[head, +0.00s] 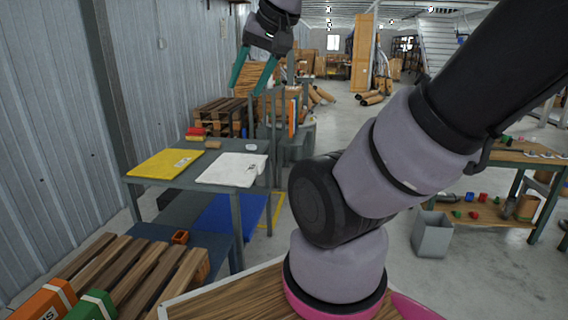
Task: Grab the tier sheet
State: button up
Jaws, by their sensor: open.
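Several flat sheets could be the tier sheet, and I cannot tell which from this view. A yellow sheet (166,163) with a small label lies on the left of the grey-green table (211,146). A white sheet (231,170), also with a small mark, lies on the right of the tabletop. A blue sheet (228,215) lies on the level below. My gripper (250,84) is raised near the top of the view, beyond and above the table. Its teal fingers point down, spread open, with nothing between them.
Red and yellow items (196,133) and a small brown block (212,145) sit at the table's back. A slatted wooden pallet (140,275) stands front left, with orange and green boxes beside it. A grey bin (432,234) stands on the floor at right. Bare tabletop separates the sheets.

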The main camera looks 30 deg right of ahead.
aim_at(230, 169)
jog(key=z, duration=0.9)
jog(key=k+j+u, duration=0.3)
jog(key=j, duration=0.15)
jog(key=i+l, duration=1.25)
jog(key=i, duration=0.3)
jog(key=l+z, duration=0.05)
